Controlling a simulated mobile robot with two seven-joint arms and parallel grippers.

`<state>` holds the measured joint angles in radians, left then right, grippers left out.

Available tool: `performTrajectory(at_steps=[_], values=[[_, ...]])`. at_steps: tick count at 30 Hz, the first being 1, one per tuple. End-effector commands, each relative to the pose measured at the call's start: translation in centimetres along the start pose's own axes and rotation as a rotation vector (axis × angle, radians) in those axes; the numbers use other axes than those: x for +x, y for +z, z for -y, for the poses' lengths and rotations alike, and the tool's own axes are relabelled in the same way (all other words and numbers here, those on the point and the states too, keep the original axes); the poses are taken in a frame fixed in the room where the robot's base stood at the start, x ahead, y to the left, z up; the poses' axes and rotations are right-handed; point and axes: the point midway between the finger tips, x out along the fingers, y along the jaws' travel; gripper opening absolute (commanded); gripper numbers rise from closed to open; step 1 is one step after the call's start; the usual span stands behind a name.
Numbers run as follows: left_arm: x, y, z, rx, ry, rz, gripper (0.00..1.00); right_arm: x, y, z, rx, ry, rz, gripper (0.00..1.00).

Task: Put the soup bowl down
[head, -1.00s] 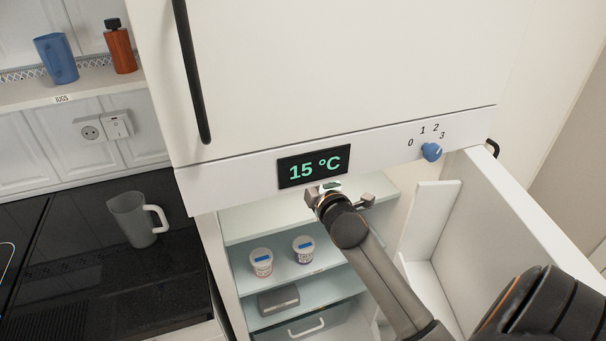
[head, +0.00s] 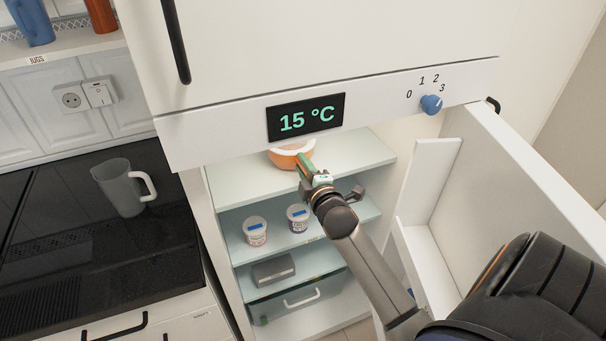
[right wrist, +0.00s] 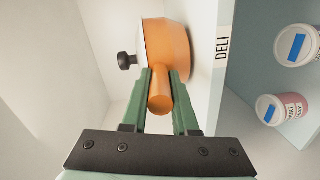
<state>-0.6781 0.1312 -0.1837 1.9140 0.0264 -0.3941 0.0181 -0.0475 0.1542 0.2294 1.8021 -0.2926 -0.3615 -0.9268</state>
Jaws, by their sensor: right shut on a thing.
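The soup bowl (head: 281,160) is orange with a pale top and sits at the top shelf of the open fridge, partly hidden by the front panel above it. In the right wrist view the bowl (right wrist: 176,48) shows its short orange handle (right wrist: 160,98) between the green fingers of my right gripper (right wrist: 161,76). My right gripper (head: 303,160) is shut on this handle. A black knob (right wrist: 126,60) stands out from the bowl's upper side. The bowl is close to the shelf surface; I cannot tell whether it touches. My left gripper is not in view.
The top shelf (head: 350,158) has a DELI label (right wrist: 223,45) on its edge and bare room beside the bowl. Two tubs (head: 255,232) stand on the shelf below, with a grey box (head: 273,270) lower. The open fridge door (head: 500,170) is at the right.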

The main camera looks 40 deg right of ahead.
Motion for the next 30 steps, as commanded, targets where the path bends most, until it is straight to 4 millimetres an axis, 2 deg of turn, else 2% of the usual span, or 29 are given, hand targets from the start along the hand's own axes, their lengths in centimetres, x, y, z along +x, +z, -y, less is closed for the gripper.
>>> performTrajectory(at_steps=[1, 13, 14, 21, 30], values=[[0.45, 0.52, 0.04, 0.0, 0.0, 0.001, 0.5, 0.1, 0.01, 0.2, 0.001, 0.011, -0.003, 0.0], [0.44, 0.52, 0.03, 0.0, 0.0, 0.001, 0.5, 0.12, 0.05, 0.37, 0.0, 0.009, -0.003, 0.0], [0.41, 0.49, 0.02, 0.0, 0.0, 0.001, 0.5, 0.09, 0.14, 0.67, 0.001, 0.001, 0.0, 0.29], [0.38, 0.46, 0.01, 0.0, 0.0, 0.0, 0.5, 0.08, 0.13, 0.64, 0.001, 0.001, 0.0, 0.56], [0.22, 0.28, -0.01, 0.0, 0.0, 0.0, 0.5, 0.04, 0.04, 0.24, 0.001, 0.002, 0.0, 0.57]])
